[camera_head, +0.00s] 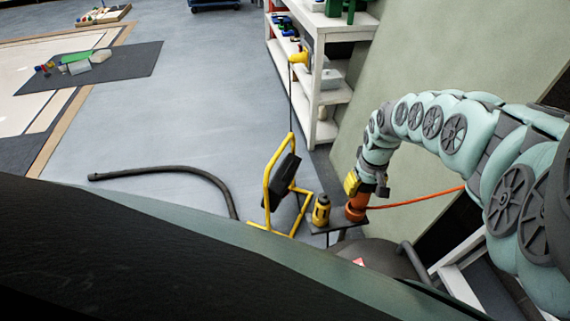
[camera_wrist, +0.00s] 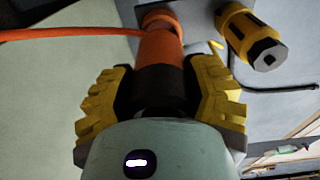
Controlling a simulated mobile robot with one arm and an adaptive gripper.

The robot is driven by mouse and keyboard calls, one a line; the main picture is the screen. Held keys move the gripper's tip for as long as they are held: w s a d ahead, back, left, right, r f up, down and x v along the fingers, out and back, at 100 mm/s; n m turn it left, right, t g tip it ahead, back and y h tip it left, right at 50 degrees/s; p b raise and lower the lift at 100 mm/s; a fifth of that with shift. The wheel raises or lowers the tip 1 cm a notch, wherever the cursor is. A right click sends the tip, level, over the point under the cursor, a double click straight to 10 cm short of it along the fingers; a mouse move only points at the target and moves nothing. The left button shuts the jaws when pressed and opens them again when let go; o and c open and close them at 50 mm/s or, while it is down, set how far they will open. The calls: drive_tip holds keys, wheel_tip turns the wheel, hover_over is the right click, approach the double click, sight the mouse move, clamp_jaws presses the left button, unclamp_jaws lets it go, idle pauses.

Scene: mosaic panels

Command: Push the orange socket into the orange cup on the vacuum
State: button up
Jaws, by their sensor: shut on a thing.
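My gripper (camera_head: 367,187) is at the right of the head view, pointing down over a small dark plate. Its yellow fingers (camera_wrist: 163,95) are shut on the orange socket (camera_wrist: 160,55), which has a dark lower section near my palm. The socket's far end meets the orange cup (camera_wrist: 157,18) on the plate; how deep it sits inside I cannot tell. In the head view the cup (camera_head: 355,212) shows just below my fingers. The vacuum (camera_head: 375,258) is a dark rounded body at the bottom, partly hidden by my own body.
A yellow and black tool (camera_head: 321,210) stands beside the cup on the plate (camera_head: 334,227). An orange cable (camera_head: 420,198) runs right from the cup area. A yellow stand (camera_head: 270,180), a black hose (camera_head: 180,172) and a white shelf (camera_head: 316,80) are farther left and back.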

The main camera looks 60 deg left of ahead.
drive_tip(key=shift+f+b, duration=1.65)
drive_tip(key=shift+f, duration=0.15)
drive_tip(key=o, duration=1.4)
drive_tip(key=shift+r, duration=0.25)
drive_tip(key=shift+s+r, duration=0.1)
drive_tip(key=shift+r, duration=0.35)
drive_tip(key=shift+d+r, duration=0.1)
drive_tip(key=shift+r, duration=0.5)
drive_tip(key=r, duration=0.8)
drive_tip(key=shift+d+r, duration=0.15)
drive_tip(key=shift+d, duration=0.15)
drive_tip(key=shift+s+r, duration=0.15)
drive_tip(key=shift+r, duration=0.45)
